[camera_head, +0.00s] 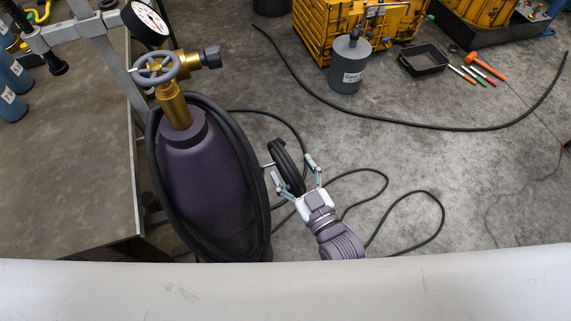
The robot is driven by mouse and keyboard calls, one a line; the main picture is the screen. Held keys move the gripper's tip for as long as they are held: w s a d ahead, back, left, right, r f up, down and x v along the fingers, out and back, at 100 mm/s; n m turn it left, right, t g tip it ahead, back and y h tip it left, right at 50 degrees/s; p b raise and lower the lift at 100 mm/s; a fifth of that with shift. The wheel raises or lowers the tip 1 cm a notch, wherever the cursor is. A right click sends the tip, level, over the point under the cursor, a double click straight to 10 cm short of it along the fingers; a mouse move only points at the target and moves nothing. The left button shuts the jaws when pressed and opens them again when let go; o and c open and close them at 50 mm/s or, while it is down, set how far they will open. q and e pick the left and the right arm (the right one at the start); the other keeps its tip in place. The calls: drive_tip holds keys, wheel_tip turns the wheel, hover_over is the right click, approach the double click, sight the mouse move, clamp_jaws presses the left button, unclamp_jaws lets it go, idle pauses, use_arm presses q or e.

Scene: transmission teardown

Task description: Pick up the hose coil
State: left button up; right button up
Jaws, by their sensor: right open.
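A small black hose coil (286,168) stands on edge beside a purple gas cylinder (208,190), at a short light peg. My right gripper (294,172) reaches up from below and is open. Its two fingers are on either side of the lower part of the coil; I cannot tell whether they touch it. A larger black hose (264,215) loops around the cylinder. My left gripper is not in view.
The cylinder carries a brass valve (176,105) and a gauge (146,22). A workbench (70,150) is at left. Loose cable (425,192) lies on the floor at right. A grey canister (349,65), black tray (424,60) and yellow crate (325,25) stand farther back.

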sight(284, 154)
drive_tip(key=p+x, duration=0.1)
drive_tip(key=x, duration=0.5)
clamp_jaws()
drive_tip(key=shift+r, duration=0.1)
idle(0.5)
